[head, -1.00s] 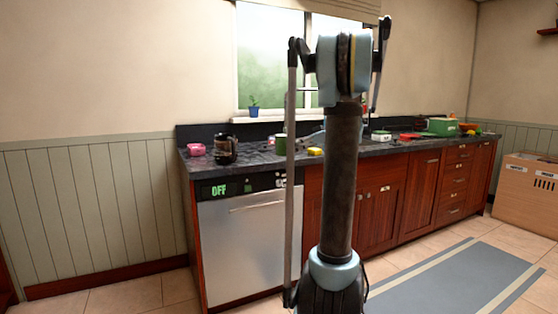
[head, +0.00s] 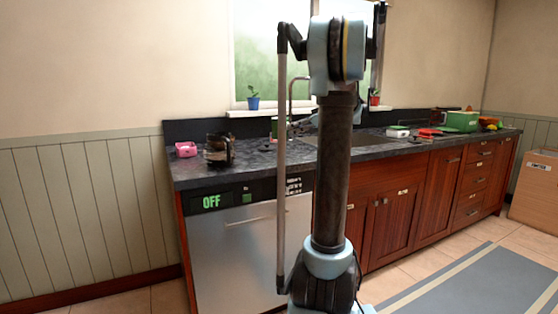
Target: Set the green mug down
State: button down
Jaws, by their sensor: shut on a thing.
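The green mug (head: 273,128) shows as a small green patch above the counter's back part, left of my thin upright arm link, which hides part of it. My gripper (head: 294,127) is a small dark shape just right of it, partly hidden behind my arm. It is shut on the green mug. I cannot tell whether the mug's base touches the dark counter (head: 262,160).
A dark coffee pot (head: 219,150) and a pink bowl (head: 186,149) stand on the left counter. A sink (head: 378,138) and tap (head: 291,92) lie behind my arm. A white-green box (head: 398,131) and green toaster (head: 462,121) stand right. Bare counter shows beside the pot.

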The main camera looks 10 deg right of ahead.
jog(key=shift+w+d+f, duration=0.1)
jog(key=shift+w+f, duration=0.1)
jog(key=shift+f, duration=2.3)
jog(key=shift+w+f, duration=0.2)
jog(key=shift+f, duration=2.3)
jog(key=c, duration=1.7)
grip_release()
jog(key=shift+d, duration=0.1)
jog(key=v, duration=1.2)
